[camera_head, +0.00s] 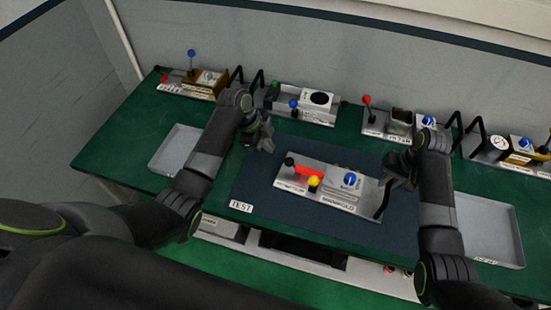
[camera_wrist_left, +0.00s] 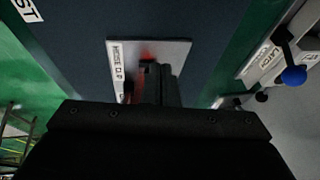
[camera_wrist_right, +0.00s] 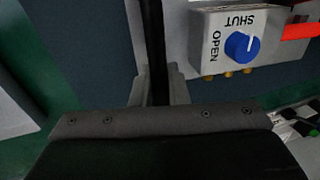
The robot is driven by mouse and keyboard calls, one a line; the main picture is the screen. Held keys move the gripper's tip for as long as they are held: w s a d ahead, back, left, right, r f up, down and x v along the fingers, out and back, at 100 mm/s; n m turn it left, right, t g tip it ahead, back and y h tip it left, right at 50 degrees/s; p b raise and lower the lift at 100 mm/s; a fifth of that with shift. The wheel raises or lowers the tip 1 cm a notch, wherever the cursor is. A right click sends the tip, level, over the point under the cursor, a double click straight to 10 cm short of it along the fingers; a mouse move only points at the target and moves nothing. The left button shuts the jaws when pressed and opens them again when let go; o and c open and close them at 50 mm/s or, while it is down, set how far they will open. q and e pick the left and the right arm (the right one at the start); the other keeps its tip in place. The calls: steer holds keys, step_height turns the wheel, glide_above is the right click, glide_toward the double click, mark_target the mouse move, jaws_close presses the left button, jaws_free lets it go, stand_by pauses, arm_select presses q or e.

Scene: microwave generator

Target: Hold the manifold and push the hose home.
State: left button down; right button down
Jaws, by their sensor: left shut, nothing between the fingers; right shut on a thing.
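The manifold (camera_head: 330,199) is a grey plate on the dark mat, labelled MANIFOLD. It carries a black-topped part, a yellow knob and a blue OPEN/SHUT knob (camera_wrist_right: 241,46). The red hose piece (camera_head: 309,170) lies on its left half; its end also shows in the right wrist view (camera_wrist_right: 300,31). My right gripper (camera_head: 397,178) is shut on the black handle (camera_wrist_right: 153,40) at the manifold's right end. My left gripper (camera_head: 263,140) is shut and empty, above and behind the manifold's left end. Its fingers (camera_wrist_left: 157,80) hide part of the red piece in the left wrist view.
A grey tray (camera_head: 166,162) lies on the left of the green bench and another (camera_head: 486,244) on the right. Several units with knobs and black handles line the back, including one with a white block (camera_head: 316,101). The mat (camera_head: 262,192) around the manifold is clear.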

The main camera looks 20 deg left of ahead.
steer(key=shift+s+f, duration=0.1)
steer(key=shift+f, duration=0.05)
arm_select(q)
steer(key=v, duration=0.4)
steer(key=shift+a+r, duration=0.1)
steer(key=shift+r, duration=0.1)
arm_select(e)
steer(key=c, duration=1.3)
jaws_free()
arm_select(q)
steer(key=shift+w+f, duration=0.1)
arm_select(e)
steer(key=r, duration=0.2)
steer(key=d+r, duration=0.1)
steer(key=r, duration=0.4)
steer(key=shift+d+r, duration=0.2)
steer(key=shift+d, duration=0.05)
